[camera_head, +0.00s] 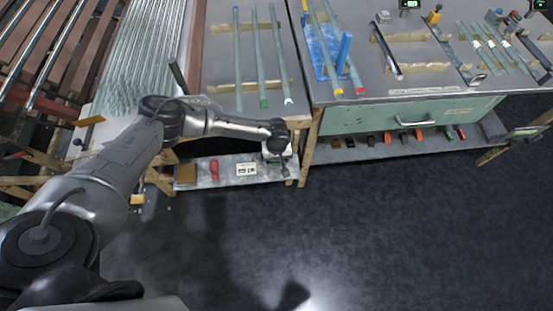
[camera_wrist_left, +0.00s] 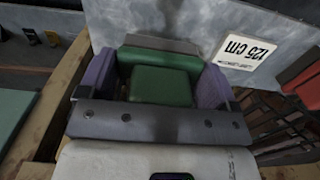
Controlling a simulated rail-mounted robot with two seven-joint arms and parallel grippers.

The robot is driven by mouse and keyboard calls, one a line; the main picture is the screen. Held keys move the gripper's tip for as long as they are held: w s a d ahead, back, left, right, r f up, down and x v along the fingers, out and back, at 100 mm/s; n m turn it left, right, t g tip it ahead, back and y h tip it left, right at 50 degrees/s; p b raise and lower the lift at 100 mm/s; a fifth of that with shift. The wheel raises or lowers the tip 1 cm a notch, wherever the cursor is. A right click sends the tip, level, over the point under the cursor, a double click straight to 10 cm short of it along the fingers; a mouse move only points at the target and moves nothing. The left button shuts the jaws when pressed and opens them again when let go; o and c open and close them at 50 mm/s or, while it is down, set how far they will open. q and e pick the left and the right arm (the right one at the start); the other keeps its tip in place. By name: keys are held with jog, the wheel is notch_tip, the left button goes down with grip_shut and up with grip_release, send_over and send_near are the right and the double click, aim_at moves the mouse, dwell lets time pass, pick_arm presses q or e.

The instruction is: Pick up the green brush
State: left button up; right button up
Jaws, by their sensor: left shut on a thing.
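The green brush (camera_wrist_left: 162,86) shows in the left wrist view as a green block between the purple pads of my left gripper (camera_wrist_left: 155,82). The gripper is shut on it, one pad at each side. In the head view my left gripper (camera_head: 277,146) is at the right end of the lower shelf under the middle table. The brush cannot be made out there, as the wrist and hand cover that spot. The brush's underside is hidden. My right gripper is in neither view.
The lower shelf (camera_head: 228,181) holds a red item (camera_head: 213,170) and a white label (camera_head: 246,169). A wooden leg (camera_head: 310,148) stands close right of my gripper. Glass tubes (camera_head: 261,60) lie on the table above. Open floor (camera_head: 400,230) lies in front.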

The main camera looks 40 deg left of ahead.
pick_arm(q)
jog(key=d+r+p, duration=0.4)
jog(key=d+r, duration=0.4)
jog(key=d, duration=0.3)
jog(key=shift+d, duration=0.3)
